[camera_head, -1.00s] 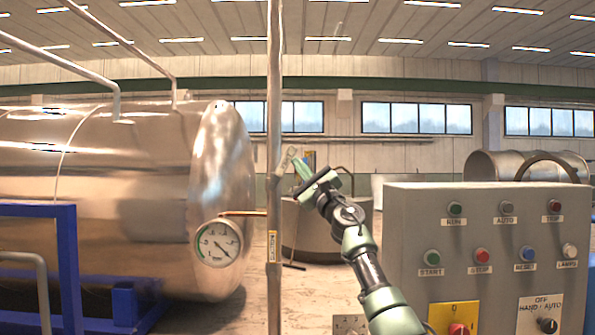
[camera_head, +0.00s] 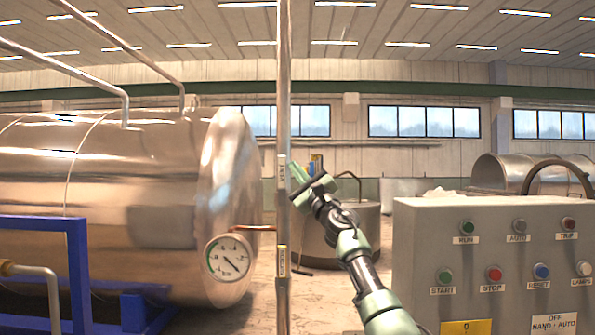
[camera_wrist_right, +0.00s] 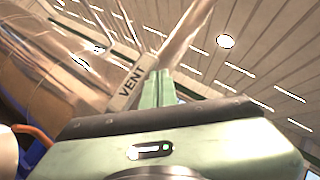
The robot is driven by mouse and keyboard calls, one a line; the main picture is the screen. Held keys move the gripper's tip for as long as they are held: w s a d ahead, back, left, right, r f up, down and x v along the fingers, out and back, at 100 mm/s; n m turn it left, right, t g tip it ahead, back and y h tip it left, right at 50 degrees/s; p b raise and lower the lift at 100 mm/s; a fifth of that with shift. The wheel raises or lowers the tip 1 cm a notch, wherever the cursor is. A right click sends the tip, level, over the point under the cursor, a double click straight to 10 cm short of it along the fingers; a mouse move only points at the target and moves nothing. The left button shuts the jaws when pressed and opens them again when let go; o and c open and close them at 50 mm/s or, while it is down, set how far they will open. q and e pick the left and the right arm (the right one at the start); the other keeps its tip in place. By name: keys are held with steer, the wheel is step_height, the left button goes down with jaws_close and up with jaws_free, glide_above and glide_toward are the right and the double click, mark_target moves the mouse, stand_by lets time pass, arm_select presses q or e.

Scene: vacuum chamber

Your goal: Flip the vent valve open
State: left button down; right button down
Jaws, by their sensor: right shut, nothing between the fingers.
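A vertical steel pipe (camera_head: 284,110) stands left of centre in the head view. It bears a VENT label (camera_head: 283,168), which also shows in the wrist view (camera_wrist_right: 131,83). I cannot make out the vent valve's lever; it may be hidden at my fingertips. My right gripper (camera_head: 297,173) is at the height of the label, just right of the pipe. Its green fingers (camera_wrist_right: 158,88) are together and empty, close beside the label in the wrist view. I cannot tell whether they touch the pipe. My left gripper is not in view.
A large steel tank (camera_head: 150,190) with a round gauge (camera_head: 229,258) lies to the left behind a blue frame (camera_head: 76,270). A grey control box (camera_head: 420,250) with several buttons stands at the right. A smaller round vessel (camera_head: 350,220) stands behind my right arm.

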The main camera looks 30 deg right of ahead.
stand_by(0.5)
steer(key=s+d+p, duration=0.2)
steer(key=s+d, duration=0.3)
steer(key=s, duration=0.7)
steer(key=shift+d, duration=0.35)
steer(key=shift+w, duration=0.15)
